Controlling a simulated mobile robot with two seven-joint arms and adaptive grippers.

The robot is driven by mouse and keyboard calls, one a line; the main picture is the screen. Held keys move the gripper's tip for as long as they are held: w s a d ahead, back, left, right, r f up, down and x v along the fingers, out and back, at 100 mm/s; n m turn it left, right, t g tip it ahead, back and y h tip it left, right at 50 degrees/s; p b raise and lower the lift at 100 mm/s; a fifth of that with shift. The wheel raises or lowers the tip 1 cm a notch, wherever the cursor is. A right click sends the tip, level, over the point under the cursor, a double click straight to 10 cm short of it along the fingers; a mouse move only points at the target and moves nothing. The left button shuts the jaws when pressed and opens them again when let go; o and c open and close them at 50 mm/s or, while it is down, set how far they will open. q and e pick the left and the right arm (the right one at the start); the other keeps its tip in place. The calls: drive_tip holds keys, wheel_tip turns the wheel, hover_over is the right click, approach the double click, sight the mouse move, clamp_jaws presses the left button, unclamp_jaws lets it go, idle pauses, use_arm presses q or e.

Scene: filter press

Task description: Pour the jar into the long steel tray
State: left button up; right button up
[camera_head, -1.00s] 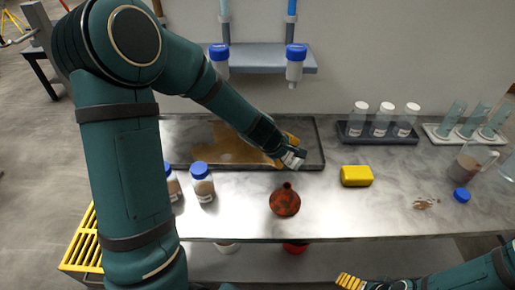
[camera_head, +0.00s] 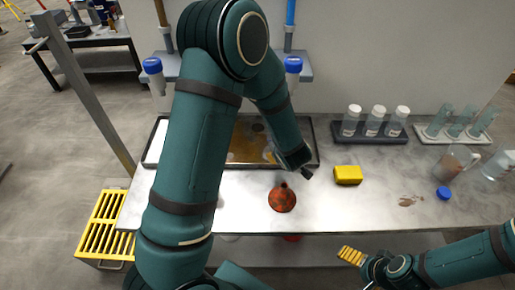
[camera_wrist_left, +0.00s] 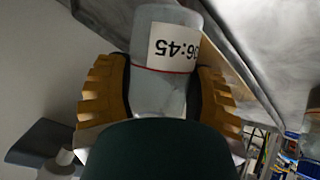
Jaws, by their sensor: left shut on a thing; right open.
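The jar looks nearly empty, with a faint residue. The long steel tray (camera_head: 315,150) lies at the back of the bench. A brown layer is spread in its middle, and my left forearm crosses above it. My right gripper (camera_head: 352,256) is open and empty in front of the bench.
Racks of vials (camera_head: 370,130), a brown-filled beaker (camera_head: 455,162) and a blue cap (camera_head: 443,193) are at right. A yellow slatted crate (camera_head: 104,225) stands at left.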

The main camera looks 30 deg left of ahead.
use_arm(q)
drive_tip(key=shift+d+m+y+p, duration=0.3)
drive_tip(key=shift+d+y+p, duration=0.15)
drive_tip(key=shift+y, duration=0.15)
drive_tip(key=shift+d+f+y, duration=0.1)
drive_tip(key=shift+d+y, duration=0.15)
drive_tip(key=shift+y, duration=0.35)
drive_tip(key=shift+w+d+f+m+t+y, duration=0.1)
drive_tip(key=shift+d+f+m+t+y, duration=0.15)
drive_tip(key=shift+y, duration=0.2)
drive_tip(key=shift+d+m+t+y, duration=0.1)
drive_tip(key=shift+m+t+y, duration=0.05)
drive_tip(key=shift+m+y, duration=0.25)
drive_tip(key=shift+d+f+m+y, duration=0.2)
drive_tip(key=shift+f+m+y, duration=0.05)
drive_tip(key=shift+y, duration=0.6)
